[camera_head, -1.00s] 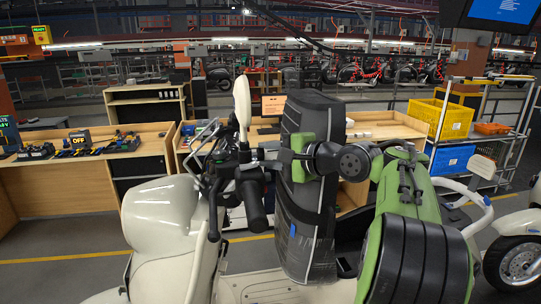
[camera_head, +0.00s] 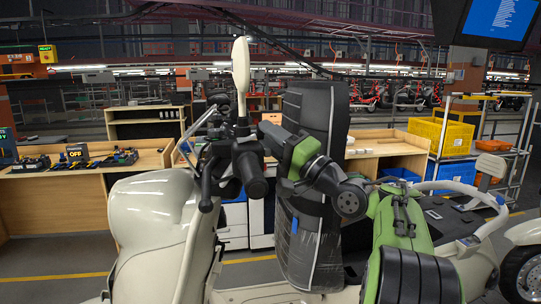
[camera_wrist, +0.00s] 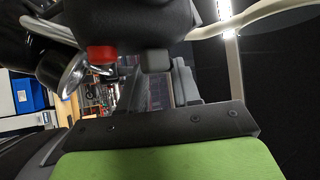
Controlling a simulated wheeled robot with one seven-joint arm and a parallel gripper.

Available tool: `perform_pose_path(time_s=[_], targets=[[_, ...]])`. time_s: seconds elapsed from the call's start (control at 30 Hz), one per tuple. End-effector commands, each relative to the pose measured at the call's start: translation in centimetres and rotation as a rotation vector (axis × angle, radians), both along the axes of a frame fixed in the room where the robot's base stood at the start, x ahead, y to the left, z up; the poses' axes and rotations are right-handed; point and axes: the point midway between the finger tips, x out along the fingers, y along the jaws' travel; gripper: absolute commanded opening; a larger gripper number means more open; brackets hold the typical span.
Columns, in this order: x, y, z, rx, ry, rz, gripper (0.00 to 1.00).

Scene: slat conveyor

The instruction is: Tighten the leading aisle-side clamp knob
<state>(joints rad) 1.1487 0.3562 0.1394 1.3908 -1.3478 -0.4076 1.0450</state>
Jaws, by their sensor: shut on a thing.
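My gripper (camera_head: 266,129) is at the end of my green and black arm, close to the dark handlebar (camera_head: 250,168) of a cream scooter (camera_head: 155,225). In the wrist view, a dark rounded housing (camera_wrist: 130,22) with a red block (camera_wrist: 102,53) and a grey block (camera_wrist: 157,61) fills the top middle, right in front of my fingers (camera_wrist: 157,84). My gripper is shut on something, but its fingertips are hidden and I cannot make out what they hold. I cannot identify a clamp knob in either view.
A mirror (camera_head: 240,78) rises from the handlebar. A tall dark padded form (camera_head: 305,235) stands upright behind my arm. Wooden benches (camera_head: 55,205), a yellow crate (camera_head: 440,136) and a rack cart (camera_head: 520,150) stand across the aisle. A screen (camera_head: 495,20) hangs at top right.

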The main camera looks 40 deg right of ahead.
Motion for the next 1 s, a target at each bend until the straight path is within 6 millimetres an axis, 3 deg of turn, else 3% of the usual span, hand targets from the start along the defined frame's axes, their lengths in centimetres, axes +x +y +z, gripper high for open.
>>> perform_pose_path(time_s=[0.03,0.43,1.0], targets=[[0.12,-0.03,-0.88,-0.014,-0.030,0.004,0.02],[0.41,-0.19,-0.90,-0.120,-0.245,0.003,0.02],[0.51,-0.22,-0.74,-0.150,-0.302,0.003,0.02]])
